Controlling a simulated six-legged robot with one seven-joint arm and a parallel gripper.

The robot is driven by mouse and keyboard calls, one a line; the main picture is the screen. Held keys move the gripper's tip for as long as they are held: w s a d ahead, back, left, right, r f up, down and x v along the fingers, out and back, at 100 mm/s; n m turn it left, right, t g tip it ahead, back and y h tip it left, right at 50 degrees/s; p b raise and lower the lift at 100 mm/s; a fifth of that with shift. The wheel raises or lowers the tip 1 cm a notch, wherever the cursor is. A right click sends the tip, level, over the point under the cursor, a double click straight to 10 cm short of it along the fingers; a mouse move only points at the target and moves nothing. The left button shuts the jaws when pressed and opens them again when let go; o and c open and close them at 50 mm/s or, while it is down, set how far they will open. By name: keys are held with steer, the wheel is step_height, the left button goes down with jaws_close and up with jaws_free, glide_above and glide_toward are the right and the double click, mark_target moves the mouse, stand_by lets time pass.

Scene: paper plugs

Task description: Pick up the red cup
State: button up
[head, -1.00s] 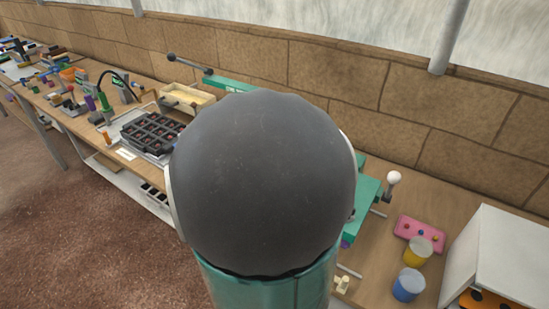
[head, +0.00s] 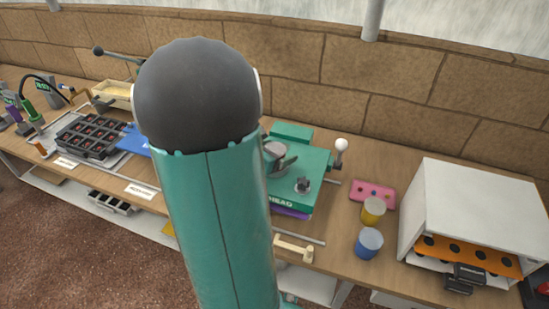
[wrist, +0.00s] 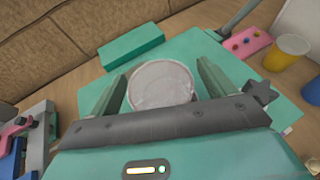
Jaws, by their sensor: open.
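No red side of a cup shows in either view. In the wrist view a round, greyish-white top (wrist: 162,86) of a cup-like thing lies between the two fingers of my gripper (wrist: 163,72); its side is hidden, so I cannot tell its colour. My gripper is open, with one green finger on each side of this round top. I cannot tell whether the fingers touch it. The thing appears over a green plate (wrist: 225,62), which is also in the head view (head: 312,166).
A yellow cup (head: 372,213) and a blue cup (head: 367,247) stand right of the green plate, near a pink block (head: 372,190). A white box (head: 470,205) stands further right. A white-knobbed lever (head: 341,146) rises beside the plate. A brick wall (head: 300,65) runs behind the bench.

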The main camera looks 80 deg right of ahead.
steer(key=shift+s+d+f, duration=0.2)
steer(key=shift+d, duration=0.2)
steer(key=shift+c, duration=0.2)
steer(key=c, duration=1)
steer(key=shift+r, duration=0.8)
steer(key=w+a+r, duration=0.6)
steer(key=a+r, duration=0.1)
steer(key=w+a+r, duration=0.3)
steer(key=r, duration=0.1)
steer(key=shift+a+r, duration=0.25)
steer(key=shift+a, duration=0.1)
